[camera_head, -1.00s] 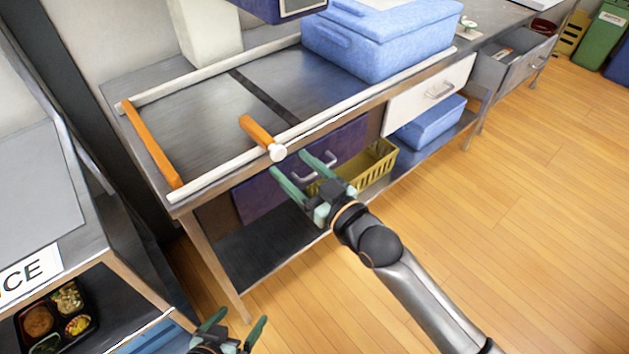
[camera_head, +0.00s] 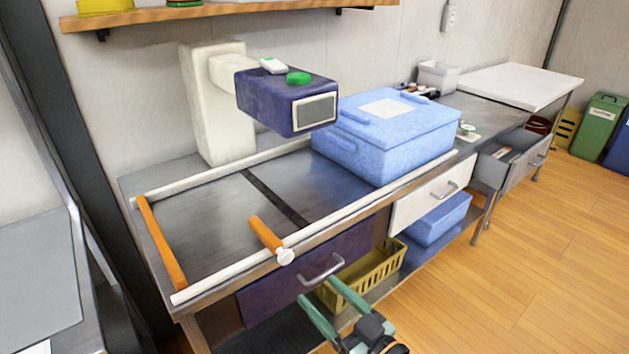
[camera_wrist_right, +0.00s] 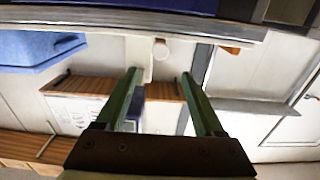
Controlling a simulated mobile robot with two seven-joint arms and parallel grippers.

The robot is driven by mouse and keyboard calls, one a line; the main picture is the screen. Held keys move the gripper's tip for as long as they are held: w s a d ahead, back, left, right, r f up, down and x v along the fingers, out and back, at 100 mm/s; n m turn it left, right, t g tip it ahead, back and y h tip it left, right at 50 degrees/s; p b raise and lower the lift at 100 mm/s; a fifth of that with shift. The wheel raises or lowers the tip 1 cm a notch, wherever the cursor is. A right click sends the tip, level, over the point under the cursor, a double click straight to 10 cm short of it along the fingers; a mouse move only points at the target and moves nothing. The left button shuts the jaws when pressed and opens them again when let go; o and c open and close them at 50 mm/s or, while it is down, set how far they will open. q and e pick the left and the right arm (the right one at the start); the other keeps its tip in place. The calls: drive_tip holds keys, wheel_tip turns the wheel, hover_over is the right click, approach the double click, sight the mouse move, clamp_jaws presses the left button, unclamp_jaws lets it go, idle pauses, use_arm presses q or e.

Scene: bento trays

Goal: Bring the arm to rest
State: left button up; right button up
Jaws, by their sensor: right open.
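My right gripper (camera_head: 330,318) is at the bottom of the head view, in front of the workbench (camera_head: 190,298) and its dark purple drawer (camera_head: 310,268). Its two green fingers are apart with nothing between them. The right wrist view also shows these open, empty fingers (camera_wrist_right: 161,92), with the bench edge across the top of that view. My left gripper is out of the head view.
A blue lidded box (camera_head: 390,145) stands on the bench beside a dark purple machine head (camera_head: 285,100). An orange bar (camera_head: 265,233) lies near the front rail. A yellow basket (camera_head: 365,278) is below. The wooden floor (camera_head: 500,270) at right is clear.

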use_arm(q)
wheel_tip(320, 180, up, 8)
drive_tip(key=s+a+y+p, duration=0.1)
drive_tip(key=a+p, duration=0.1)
drive_tip(key=p, duration=0.8)
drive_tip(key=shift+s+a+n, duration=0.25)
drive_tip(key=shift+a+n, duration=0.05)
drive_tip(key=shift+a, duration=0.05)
use_arm(e)
drive_tip(key=s+d+f+m+g+h, duration=0.5)
drive_tip(key=s+d+f+h, duration=0.3)
drive_tip(key=s+d+f, duration=0.5)
drive_tip(key=s+f, duration=0.2)
drive_tip(key=s, duration=0.1)
drive_tip(key=shift+s+d+f, duration=0.2)
drive_tip(key=shift+d, duration=0.1)
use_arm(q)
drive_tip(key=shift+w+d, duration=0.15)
